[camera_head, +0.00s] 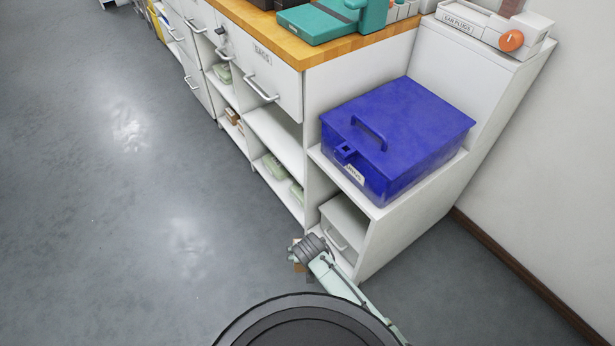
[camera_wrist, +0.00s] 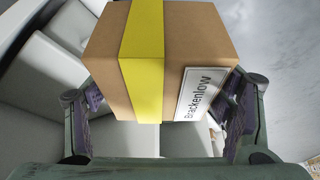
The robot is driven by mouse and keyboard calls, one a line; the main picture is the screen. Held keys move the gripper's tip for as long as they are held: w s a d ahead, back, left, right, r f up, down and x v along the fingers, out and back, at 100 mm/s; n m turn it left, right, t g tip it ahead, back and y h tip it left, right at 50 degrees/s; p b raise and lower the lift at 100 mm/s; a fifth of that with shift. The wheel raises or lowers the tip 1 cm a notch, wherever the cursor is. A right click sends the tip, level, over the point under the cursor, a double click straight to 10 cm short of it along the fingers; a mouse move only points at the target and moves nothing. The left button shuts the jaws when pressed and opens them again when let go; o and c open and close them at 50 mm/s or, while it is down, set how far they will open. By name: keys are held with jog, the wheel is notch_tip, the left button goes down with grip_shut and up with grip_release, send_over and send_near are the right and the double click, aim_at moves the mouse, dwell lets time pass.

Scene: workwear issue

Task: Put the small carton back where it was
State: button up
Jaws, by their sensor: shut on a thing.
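The small carton (camera_wrist: 192,45) is brown cardboard with a yellow band and a white label reading "Brackenlow". It fills the upper middle of the wrist view. My gripper (camera_wrist: 165,98) is shut on it, with one finger at each side. In the head view my gripper (camera_head: 302,254) is low in front of the white cabinet's right end, near the low drawer unit. Only a small brown and white bit of the carton shows there, mostly hidden behind my wrist.
A blue lidded box (camera_head: 400,135) stands on the low white unit (camera_head: 385,222). The open shelves (camera_head: 275,135) of the white cabinet hold pale green packs (camera_head: 275,167) and small brown boxes (camera_head: 234,117). A teal device (camera_head: 320,20) is on the wooden top. The grey floor (camera_head: 130,200) at left is clear.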

notch_tip(320, 180, down, 7)
jog(key=s, duration=0.1)
jog(key=w+a+r, duration=0.3)
jog(key=w+r, duration=0.3)
jog(key=w, duration=0.2)
jog(key=w+a+r, duration=0.3)
jog(key=w+r, duration=0.4)
jog(key=w, duration=0.1)
jog(key=shift+w+a+r, duration=0.25)
jog(key=shift+w+a, duration=0.1)
jog(key=shift+w, duration=0.05)
